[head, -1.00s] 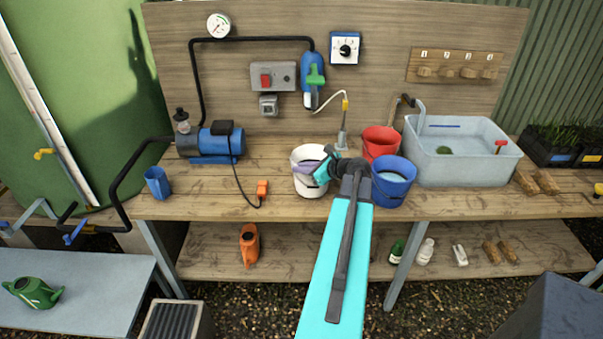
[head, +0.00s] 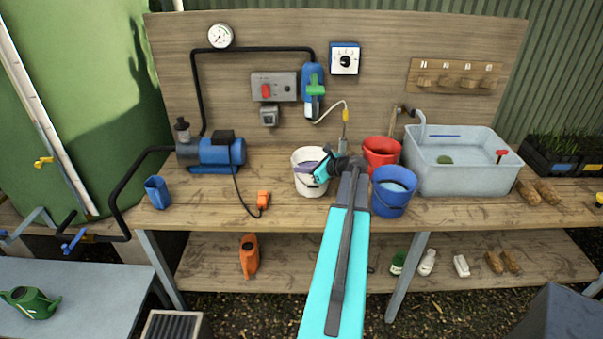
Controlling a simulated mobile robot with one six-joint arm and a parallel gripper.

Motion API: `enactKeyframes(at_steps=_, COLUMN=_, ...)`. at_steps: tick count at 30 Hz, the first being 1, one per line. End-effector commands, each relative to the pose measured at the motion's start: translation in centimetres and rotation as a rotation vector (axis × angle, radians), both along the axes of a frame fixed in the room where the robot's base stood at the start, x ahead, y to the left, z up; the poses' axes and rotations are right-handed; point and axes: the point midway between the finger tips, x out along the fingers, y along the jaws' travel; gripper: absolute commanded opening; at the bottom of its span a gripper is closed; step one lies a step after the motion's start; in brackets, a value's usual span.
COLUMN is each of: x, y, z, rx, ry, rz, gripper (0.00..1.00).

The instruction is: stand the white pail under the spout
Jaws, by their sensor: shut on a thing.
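The white pail (head: 309,186) is upright over the middle of the bench, left of the red and blue pails. My gripper (head: 319,171) is at the pail's right rim, shut on it, with my turquoise arm reaching in from the front. A lilac part shows at the pail's mouth beside the jaws. My wrist hides part of the pail's right side. Whether its base touches the bench is hard to tell. A grey curved spout (head: 421,122) comes from a dark tap at the back and hangs over the grey tub (head: 455,177), well right of the pail.
The red pail (head: 380,153) and the blue pail (head: 391,202) stand between the white pail and the tub. A thin upright nozzle (head: 343,146) with a hose is behind my wrist. An orange plug (head: 262,198) and cable lie left of the pail.

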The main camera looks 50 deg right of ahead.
Motion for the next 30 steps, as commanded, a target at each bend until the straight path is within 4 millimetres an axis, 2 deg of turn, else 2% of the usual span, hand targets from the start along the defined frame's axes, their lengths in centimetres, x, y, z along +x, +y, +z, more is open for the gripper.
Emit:
enactKeyframes(at_steps=8, x=1.1, y=-1.7, z=-0.1, rx=0.000, ry=-0.001, rz=-0.001, gripper=0.00)
enactKeyframes(at_steps=18, x=1.0, y=-1.6, z=-1.6, rx=-0.001, ry=-0.001, rz=-0.002, gripper=0.00)
enactKeyframes(at_steps=30, x=1.0, y=-1.6, z=-1.7, rx=-0.001, ry=-0.001, rz=-0.002, gripper=0.00)
